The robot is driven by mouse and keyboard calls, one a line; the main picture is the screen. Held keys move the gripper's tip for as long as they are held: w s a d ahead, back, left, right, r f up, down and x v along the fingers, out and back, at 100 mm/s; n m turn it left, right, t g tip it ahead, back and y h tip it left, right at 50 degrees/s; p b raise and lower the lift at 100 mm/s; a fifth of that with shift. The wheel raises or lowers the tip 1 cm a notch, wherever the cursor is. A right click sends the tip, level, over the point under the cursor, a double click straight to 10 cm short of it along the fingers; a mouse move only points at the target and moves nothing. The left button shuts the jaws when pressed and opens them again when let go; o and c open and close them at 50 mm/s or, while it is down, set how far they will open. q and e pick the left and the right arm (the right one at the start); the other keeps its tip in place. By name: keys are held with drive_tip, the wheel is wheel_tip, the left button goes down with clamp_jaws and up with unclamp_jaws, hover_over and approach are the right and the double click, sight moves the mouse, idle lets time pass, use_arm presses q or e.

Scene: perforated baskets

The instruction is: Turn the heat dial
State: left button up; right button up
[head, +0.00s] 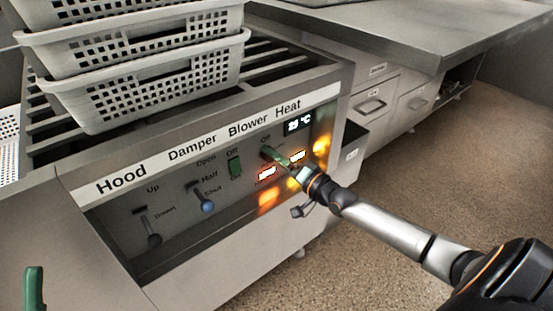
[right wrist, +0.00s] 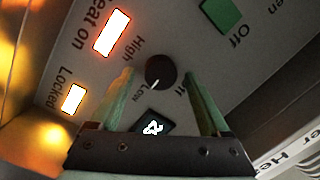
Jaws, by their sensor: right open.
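The heat dial (right wrist: 161,70) is a dark round knob on the sloped control panel, below the word Heat. In the right wrist view its short white mark points down, near the word Low. My right gripper (right wrist: 156,80) is open, with one green finger on each side of the dial. I cannot tell whether either finger touches it. In the head view my right gripper (head: 275,160) reaches the panel from the right and covers most of the dial. A small display (head: 299,123) above it is lit and reads in °C.
A green blower switch (head: 234,167), a damper lever (head: 206,205) and a hood lever (head: 153,239) lie left of the dial. Stacked white perforated baskets (head: 150,85) stand on the slatted top. Two lit indicators glow beside the dial. A green handle-like piece (head: 34,288) shows lower left.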

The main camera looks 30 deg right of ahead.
clamp_jaws()
use_arm(q)
drive_tip(key=shift+r, duration=0.1)
idle(0.5)
drive_tip(key=shift+r, duration=0.1)
use_arm(e)
drive_tip(key=shift+r, duration=0.1)
use_arm(q)
wheel_tip(320, 180, up, 8)
drive_tip(key=m+p, duration=0.1)
drive_tip(key=p, duration=0.7)
drive_tip(key=w+a+f+n+g+y+p, duration=0.1)
drive_tip(key=w+f+n+g+y+p, duration=0.15)
drive_tip(key=f+n+y, duration=0.35)
drive_tip(key=w+a+f+n+g+y+p, duration=0.1)
drive_tip(key=w+f+y, duration=0.25)
drive_tip(key=f, duration=0.55)
drive_tip(key=s+f+n+g+y+p, duration=0.2)
drive_tip(key=f+g, duration=0.4)
drive_tip(key=f, duration=1)
drive_tip(key=shift+s+a+n, duration=0.3)
drive_tip(key=shift+s, duration=0.2)
use_arm(e)
drive_tip(key=n, duration=0.5)
drive_tip(key=n+h, duration=0.1)
drive_tip(key=n, duration=0.5)
drive_tip(key=n+g+h, duration=0.1)
drive_tip(key=n, duration=0.5)
drive_tip(key=shift+a+r, duration=0.1)
drive_tip(key=shift+a, duration=0.3)
